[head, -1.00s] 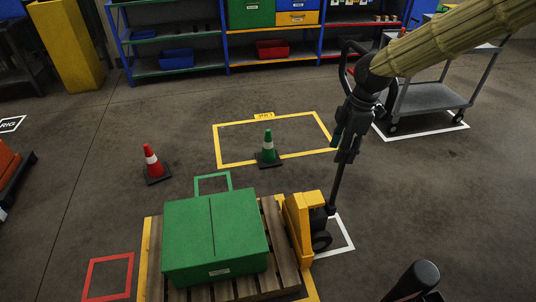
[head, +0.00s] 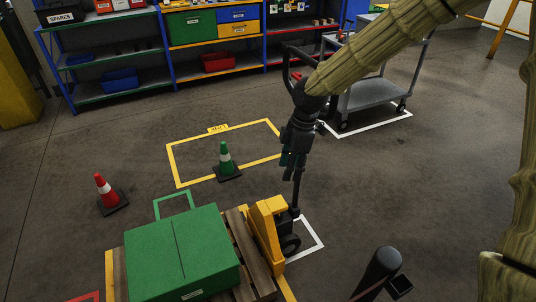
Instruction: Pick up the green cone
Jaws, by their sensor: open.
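The green cone (head: 225,157) has a white band and a dark square base. It stands upright on the floor at the front line of the yellow floor rectangle (head: 176,165). My gripper (head: 290,172) is open and empty, pointing down, to the right of the cone in the picture and apart from it. The gap between its fingers is hard to make out against the dark parts behind. Nothing hides the cone.
A red cone (head: 103,190) stands to the left. In front, a green box (head: 183,250) lies on a wooden pallet (head: 247,262) with a yellow pallet jack (head: 265,232). A grey cart (head: 372,95) and shelves (head: 125,87) stand behind. Floor around the green cone is mostly clear.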

